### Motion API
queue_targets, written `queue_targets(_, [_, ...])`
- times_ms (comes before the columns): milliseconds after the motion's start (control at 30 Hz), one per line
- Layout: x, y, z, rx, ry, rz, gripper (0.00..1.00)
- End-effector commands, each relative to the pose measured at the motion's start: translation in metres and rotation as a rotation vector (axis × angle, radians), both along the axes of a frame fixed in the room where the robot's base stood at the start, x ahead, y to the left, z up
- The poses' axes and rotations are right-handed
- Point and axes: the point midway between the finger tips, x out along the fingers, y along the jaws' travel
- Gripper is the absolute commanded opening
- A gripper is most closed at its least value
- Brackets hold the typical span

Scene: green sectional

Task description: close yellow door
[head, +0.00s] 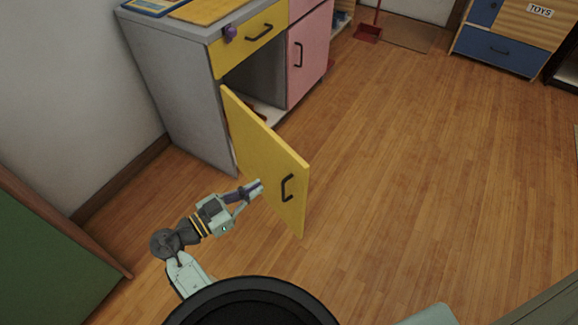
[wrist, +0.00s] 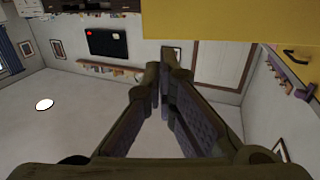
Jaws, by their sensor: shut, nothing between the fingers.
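The yellow door (head: 262,158) stands wide open from the grey cabinet (head: 190,90), swung out toward me. Its black handle (head: 287,187) is near the free edge, on the face seen in the head view. My gripper (head: 257,187) is shut and empty, at the left of the handle by the door's lower part. I cannot tell whether its tips touch the door.
A yellow drawer (head: 248,40) with a purple object (head: 230,33) is above the opening. A pink door (head: 307,55) is shut beside it. The wooden floor (head: 400,160) to the right is clear. A green panel (head: 45,255) stands at the left.

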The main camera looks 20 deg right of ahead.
Motion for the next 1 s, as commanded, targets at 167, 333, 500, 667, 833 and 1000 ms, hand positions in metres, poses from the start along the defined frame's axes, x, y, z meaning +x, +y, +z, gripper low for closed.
queue_targets(167, [0.011,-0.039,0.003,0.000,0.002,-0.006,0.00])
queue_targets(333, [0.023,-0.072,0.003,0.001,0.003,-0.004,0.00])
queue_targets(500, [0.031,-0.096,0.003,0.001,0.001,-0.002,0.00])
queue_targets(667, [0.035,-0.108,0.001,0.002,0.002,0.000,0.00])
queue_targets(833, [0.036,-0.110,0.000,0.002,0.002,0.001,0.00])
queue_targets(1000, [0.036,-0.110,0.000,0.002,0.002,0.001,0.00])
